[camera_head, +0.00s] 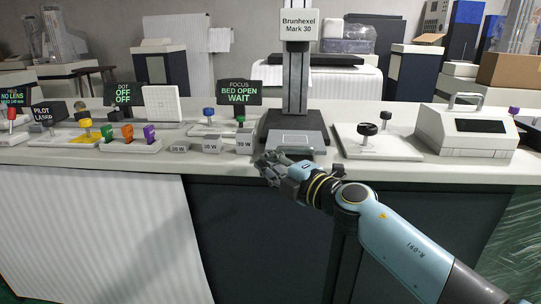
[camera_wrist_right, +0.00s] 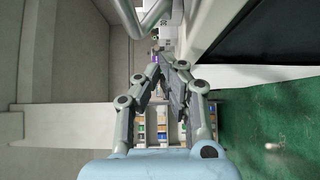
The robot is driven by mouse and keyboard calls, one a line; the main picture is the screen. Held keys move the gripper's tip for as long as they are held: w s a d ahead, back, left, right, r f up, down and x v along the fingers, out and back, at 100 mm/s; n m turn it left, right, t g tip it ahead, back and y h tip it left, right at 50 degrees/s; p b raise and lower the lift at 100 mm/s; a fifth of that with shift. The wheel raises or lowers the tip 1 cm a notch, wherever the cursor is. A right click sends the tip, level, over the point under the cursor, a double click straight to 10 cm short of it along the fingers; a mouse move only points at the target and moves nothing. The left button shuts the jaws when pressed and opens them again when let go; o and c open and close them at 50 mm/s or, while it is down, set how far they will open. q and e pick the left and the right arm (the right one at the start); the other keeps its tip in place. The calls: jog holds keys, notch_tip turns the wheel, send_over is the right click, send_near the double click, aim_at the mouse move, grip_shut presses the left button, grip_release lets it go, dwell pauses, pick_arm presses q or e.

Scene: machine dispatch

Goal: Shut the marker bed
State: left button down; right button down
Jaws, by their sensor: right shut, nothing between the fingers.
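The marker, labelled Brunhexel Mark 30 (camera_head: 299,25), stands on the bench with its dark column and base. Its bed (camera_head: 290,138), a grey plate with a lighter panel, sits at the front of the base near the counter edge. A small screen (camera_head: 239,92) beside it reads "FOCUS BED OPEN WAIT". My right gripper (camera_head: 268,164) is shut and empty, just in front of the bed at the counter edge, partly overlapping its front. Contact cannot be told. In the right wrist view its fingers (camera_wrist_right: 170,64) meet at the tips. My left gripper is not in view.
Small blocks marked 30 W (camera_head: 212,145) and a tray of coloured pieces (camera_head: 130,145) lie left of the bed. A white plate with black knobs (camera_head: 366,140) and a white boxed device (camera_head: 465,130) stand to the right. The space before the counter is open.

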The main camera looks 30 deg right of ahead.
jog(key=shift+w+d+b, duration=0.3)
jog(key=shift+w+d, duration=0.25)
jog(key=shift+w, duration=0.3)
jog(key=shift+w+d+b, duration=0.3)
jog(key=shift+w+d, duration=0.2)
jog(key=shift+w, duration=0.3)
